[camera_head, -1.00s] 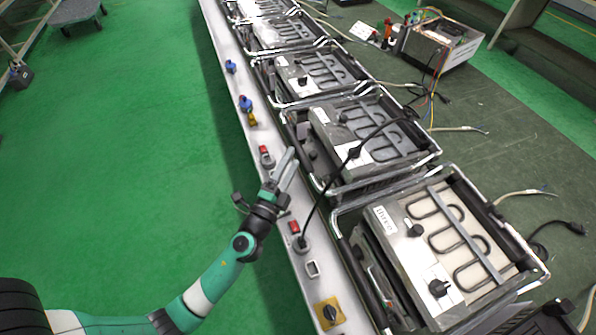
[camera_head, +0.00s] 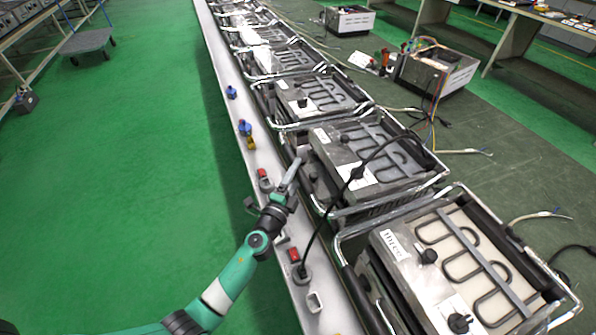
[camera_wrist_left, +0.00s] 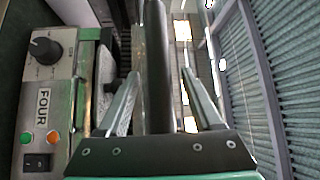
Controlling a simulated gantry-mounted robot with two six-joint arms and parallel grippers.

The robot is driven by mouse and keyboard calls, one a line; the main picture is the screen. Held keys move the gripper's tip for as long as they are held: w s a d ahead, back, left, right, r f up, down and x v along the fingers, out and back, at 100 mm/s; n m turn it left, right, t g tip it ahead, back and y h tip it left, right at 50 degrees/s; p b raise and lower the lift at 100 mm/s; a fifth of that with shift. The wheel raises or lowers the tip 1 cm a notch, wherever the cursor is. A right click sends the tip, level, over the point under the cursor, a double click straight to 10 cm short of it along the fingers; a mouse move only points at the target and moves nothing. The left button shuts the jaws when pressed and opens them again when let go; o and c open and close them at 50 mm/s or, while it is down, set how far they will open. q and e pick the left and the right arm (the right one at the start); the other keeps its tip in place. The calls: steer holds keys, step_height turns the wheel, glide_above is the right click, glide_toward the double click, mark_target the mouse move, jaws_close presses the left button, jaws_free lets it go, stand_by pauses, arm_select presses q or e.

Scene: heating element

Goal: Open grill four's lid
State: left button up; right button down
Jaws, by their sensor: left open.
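Grill four (camera_head: 338,148) is the second grill from the near end of the row in the head view, with a black cable across it. In the left wrist view its metal panel (camera_wrist_left: 48,95) reads FOUR and has a dark knob, green and orange lights and a switch. My left gripper (camera_head: 291,174) is at the grill's front left edge. In the wrist view my left gripper (camera_wrist_left: 159,75) is open, with a dark round bar (camera_wrist_left: 157,60) between its fingers. Gaps show on both sides of the bar. My right gripper is not in view.
The nearest grill (camera_head: 410,262), whose label seems to read Three, stands close in front. More grills run away up the bench. Red sockets (camera_head: 294,255) and blue plugs (camera_head: 245,128) sit along the narrow white ledge (camera_head: 222,58). The green floor at left is open.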

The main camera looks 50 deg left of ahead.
arm_select(q)
steer(key=shift+w+a+r, duration=0.1)
steer(key=shift+w+a, duration=0.15)
steer(key=shift+w, duration=0.25)
jaws_close()
stand_by(1.1)
